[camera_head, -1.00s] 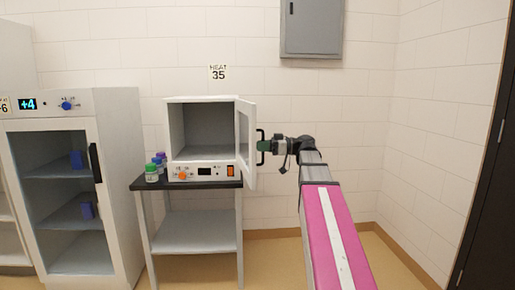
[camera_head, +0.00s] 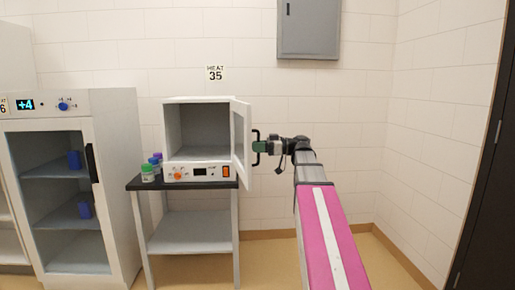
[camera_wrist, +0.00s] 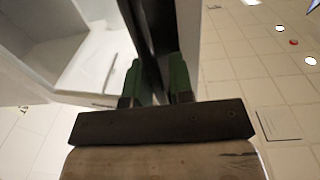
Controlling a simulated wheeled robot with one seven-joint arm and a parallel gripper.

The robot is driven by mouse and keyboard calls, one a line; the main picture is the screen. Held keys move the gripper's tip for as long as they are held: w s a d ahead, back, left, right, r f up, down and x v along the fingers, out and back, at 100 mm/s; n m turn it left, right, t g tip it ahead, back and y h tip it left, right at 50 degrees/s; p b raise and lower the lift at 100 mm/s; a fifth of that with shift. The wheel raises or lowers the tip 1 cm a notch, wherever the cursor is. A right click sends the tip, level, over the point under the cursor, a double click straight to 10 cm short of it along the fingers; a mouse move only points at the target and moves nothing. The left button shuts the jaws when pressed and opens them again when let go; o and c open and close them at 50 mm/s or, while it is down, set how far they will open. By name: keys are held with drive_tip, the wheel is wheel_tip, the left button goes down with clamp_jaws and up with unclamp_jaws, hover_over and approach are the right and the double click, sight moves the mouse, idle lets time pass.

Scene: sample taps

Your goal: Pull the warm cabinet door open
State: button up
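The warm cabinet (camera_head: 198,140) is a small white box on a black-topped stand under a "HEAT 35" sign. Its door (camera_head: 241,145) stands open, swung out on the right side, and the grey inside shows empty. A black bar handle (camera_head: 256,148) is on the door's outer face. My gripper (camera_head: 262,147) is at the handle from the right. In the wrist view, its green fingers (camera_wrist: 158,82) stand on both sides of the dark handle bar (camera_wrist: 150,40) and look closed on it. The cabinet's white inside (camera_wrist: 90,60) shows at the left there.
Several small bottles (camera_head: 150,170) stand on the stand's black top (camera_head: 140,184), left of the cabinet. A larger cold cabinet (camera_head: 118,180) reading "+4" stands at the left. A grey wall box (camera_head: 309,28) hangs above my arm. The floor right of the stand looks clear.

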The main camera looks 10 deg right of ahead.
drive_tip(key=s+d, duration=0.1)
drive_tip(key=d, duration=0.9)
drive_tip(key=shift+s+d, duration=0.35)
drive_tip(key=shift+s, duration=0.05)
drive_tip(key=s+a+f+m+h, duration=0.1)
drive_tip(key=a+f+m+h, duration=0.25)
drive_tip(key=f, duration=0.65)
drive_tip(key=s+a+f+m+h, duration=0.15)
drive_tip(key=a+f+m, duration=0.25)
drive_tip(key=f, duration=0.5)
drive_tip(key=a+f+m+h, duration=0.3)
drive_tip(key=f, duration=0.7)
drive_tip(key=s+f+m+g+h, duration=0.1)
drive_tip(key=s+f+h, duration=0.4)
drive_tip(key=f, duration=0.5)
drive_tip(key=s+a+f+m+g+h, duration=0.1)
drive_tip(key=s+f+m+h, duration=0.3)
drive_tip(key=s+f, duration=0.3)
wheel_tip(320, 180, down, 4)
drive_tip(key=shift+s+r+g+h, duration=0.1)
drive_tip(key=shift+s+g+h, duration=0.2)
drive_tip(key=shift+g+h, duration=0.1)
